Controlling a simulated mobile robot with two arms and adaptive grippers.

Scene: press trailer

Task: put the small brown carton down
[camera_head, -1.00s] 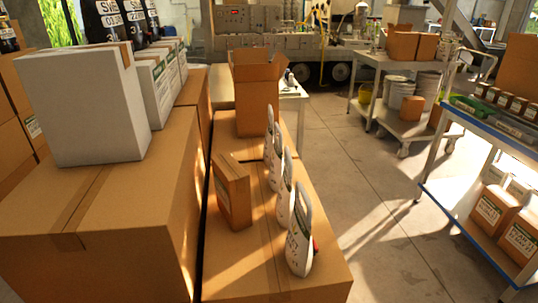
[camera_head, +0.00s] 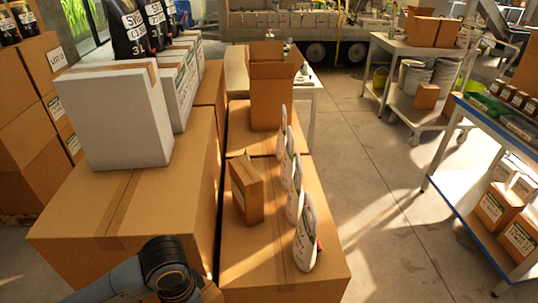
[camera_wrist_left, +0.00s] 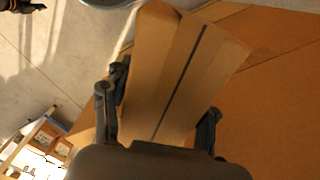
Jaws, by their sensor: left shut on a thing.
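A small brown carton (camera_wrist_left: 180,70) with a dark line along its face is between the fingers of my left gripper (camera_wrist_left: 163,95) in the left wrist view. The gripper is shut on it. Large brown cardboard (camera_wrist_left: 275,95) lies behind it; I cannot tell whether they touch. In the head view my left forearm comes in at the bottom, and a brown corner (camera_head: 211,292) beside it may be the held carton; the fingers are hidden there. Another small brown carton (camera_head: 246,190) stands upright on a large carton (camera_head: 265,255). My right gripper is not in view.
White pouches (camera_head: 304,235) stand in a row along that large carton's right side. An open brown box (camera_head: 272,95) stands behind. A white box (camera_head: 118,115) sits on the left large carton (camera_head: 150,215). A blue-edged shelf (camera_head: 470,205) is at right, with clear floor between.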

